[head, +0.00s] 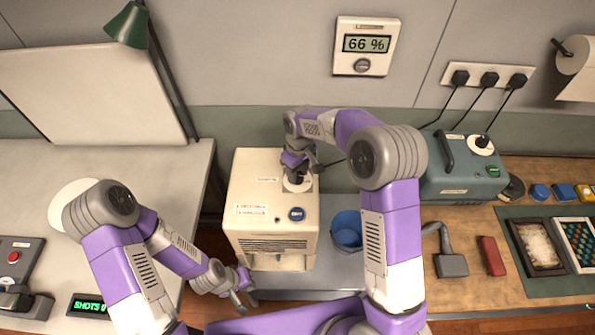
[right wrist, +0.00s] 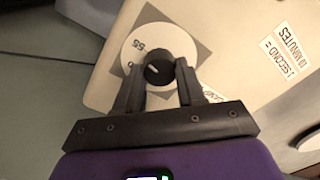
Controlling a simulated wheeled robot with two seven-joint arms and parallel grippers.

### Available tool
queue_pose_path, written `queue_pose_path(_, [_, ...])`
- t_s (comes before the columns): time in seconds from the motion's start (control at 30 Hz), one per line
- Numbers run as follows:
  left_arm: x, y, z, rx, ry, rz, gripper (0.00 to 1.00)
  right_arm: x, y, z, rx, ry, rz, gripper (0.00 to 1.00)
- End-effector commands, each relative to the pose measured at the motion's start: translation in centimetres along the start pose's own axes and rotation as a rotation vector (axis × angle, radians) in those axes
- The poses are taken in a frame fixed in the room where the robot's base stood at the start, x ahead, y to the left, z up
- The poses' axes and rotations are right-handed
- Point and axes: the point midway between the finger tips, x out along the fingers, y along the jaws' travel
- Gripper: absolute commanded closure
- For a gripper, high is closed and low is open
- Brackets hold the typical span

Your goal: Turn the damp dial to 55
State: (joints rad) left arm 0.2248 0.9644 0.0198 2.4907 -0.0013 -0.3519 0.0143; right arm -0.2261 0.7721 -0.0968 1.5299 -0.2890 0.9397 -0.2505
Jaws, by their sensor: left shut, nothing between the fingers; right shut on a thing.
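The cream machine (head: 262,222) stands on the bench at the centre, with the damp dial (head: 305,183) on its top. In the right wrist view the dial is a white disc with a black knob (right wrist: 158,69). A white mark shows on the knob, and "55" is printed near the disc's upper left edge. My right gripper (head: 297,177) reaches down from above and is shut on the knob, one finger on each side. My left gripper (head: 242,298) is shut and empty, low in front of the machine's left side. The wall meter (head: 366,44) reads 66 %.
A blue bucket (head: 346,232) stands right of the machine. A teal box (head: 462,170) with plugged cables is further right, beside trays on a wooden bench. The white table (head: 150,165) at left holds a tilted board and a lamp.

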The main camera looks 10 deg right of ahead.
Motion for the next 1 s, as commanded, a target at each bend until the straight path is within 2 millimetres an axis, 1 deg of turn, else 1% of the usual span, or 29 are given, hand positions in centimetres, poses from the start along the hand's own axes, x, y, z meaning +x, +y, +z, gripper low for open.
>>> queue_pose_path(0.23, [0.0, 0.0, 0.0, 0.0, 0.0, 0.0, 1.0, -0.1, 0.0, 0.0, 0.003, 0.002, -0.001, 0.92])
queue_pose_path(0.27, [0.0, 0.0, 0.0, 0.0, 0.0, 0.0, 1.0, -0.1, 0.0, 0.0, 0.003, 0.002, -0.001, 0.57])
queue_pose_path(0.4, [0.0, 0.0, 0.0, 0.0, 0.0, 0.0, 1.0, -0.1, 0.0, 0.0, 0.002, 0.001, -0.001, 0.36])
queue_pose_path(0.67, [0.0, 0.0, 0.0, 0.0, 0.0, 0.0, 1.0, -0.1, 0.0, 0.0, 0.001, 0.001, 0.0, 0.36])
queue_pose_path(0.73, [-0.1, 0.0, 0.0, 0.0, 0.0, 0.0, 1.0, -0.4, 0.0, 0.0, 0.001, 0.001, 0.0, 0.36])
queue_pose_path(0.87, [-0.2, 0.1, 0.0, 0.0, 0.0, 0.0, 1.0, -2.1, 0.0, -0.1, 0.0, 0.004, 0.001, 0.36])
queue_pose_path(1.0, [-0.5, 0.2, 0.0, 0.0, 0.0, 0.0, 1.0, -4.6, 0.1, -0.1, 0.001, 0.005, 0.001, 0.36])
